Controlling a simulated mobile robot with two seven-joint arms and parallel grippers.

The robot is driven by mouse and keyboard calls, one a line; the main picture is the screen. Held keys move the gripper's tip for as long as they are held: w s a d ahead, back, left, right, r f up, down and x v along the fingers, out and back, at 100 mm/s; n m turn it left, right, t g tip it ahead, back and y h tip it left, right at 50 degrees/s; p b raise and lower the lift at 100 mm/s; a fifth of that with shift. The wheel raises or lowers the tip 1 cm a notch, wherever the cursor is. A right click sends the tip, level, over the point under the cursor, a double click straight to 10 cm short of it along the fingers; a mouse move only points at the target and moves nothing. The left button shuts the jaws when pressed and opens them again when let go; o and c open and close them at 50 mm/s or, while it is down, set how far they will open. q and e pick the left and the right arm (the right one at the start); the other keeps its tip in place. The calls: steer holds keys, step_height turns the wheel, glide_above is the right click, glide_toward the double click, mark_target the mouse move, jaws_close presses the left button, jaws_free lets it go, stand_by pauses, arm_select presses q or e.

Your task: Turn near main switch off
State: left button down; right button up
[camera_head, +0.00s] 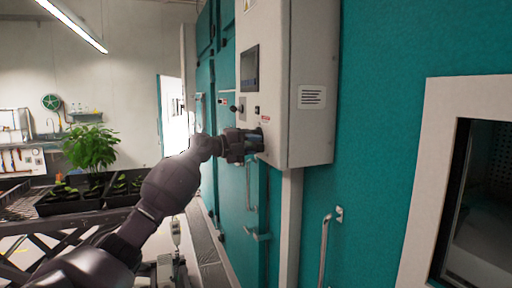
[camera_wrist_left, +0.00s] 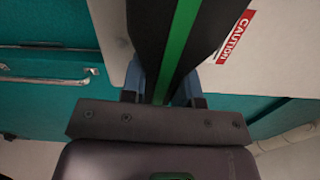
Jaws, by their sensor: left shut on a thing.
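The near control box (camera_head: 312,60) is a pale cabinet on the teal chamber wall. My left gripper (camera_head: 257,141) is at the lower part of its front face, just below a small red-marked label (camera_head: 265,119). The gripper is shut on the near main switch, which it hides in the head view. In the left wrist view, a black part with a green stripe (camera_wrist_left: 185,40) runs up between the bluish fingers of the gripper (camera_wrist_left: 160,88). A red CAUTION label (camera_wrist_left: 235,37) is beside it on the pale panel. My right gripper is not in view.
The box front also carries a dark screen (camera_head: 249,68). Metal door handles (camera_head: 324,248) stick out below and beyond the box. A framed chamber window (camera_head: 480,200) is at right. Plants in black trays (camera_head: 90,198) stand on a bench at left.

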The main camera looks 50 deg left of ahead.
arm_select(q)
steer(key=shift+r+n, duration=0.35)
steer(key=shift+n, duration=0.05)
steer(key=shift+r, duration=0.1)
steer(key=c, duration=0.9)
jaws_free()
steer(key=shift+o, duration=0.2)
steer(key=b+v, duration=0.3)
steer(key=v, duration=0.7)
steer(key=shift+s+a, duration=0.15)
steer(key=shift+s, duration=0.2)
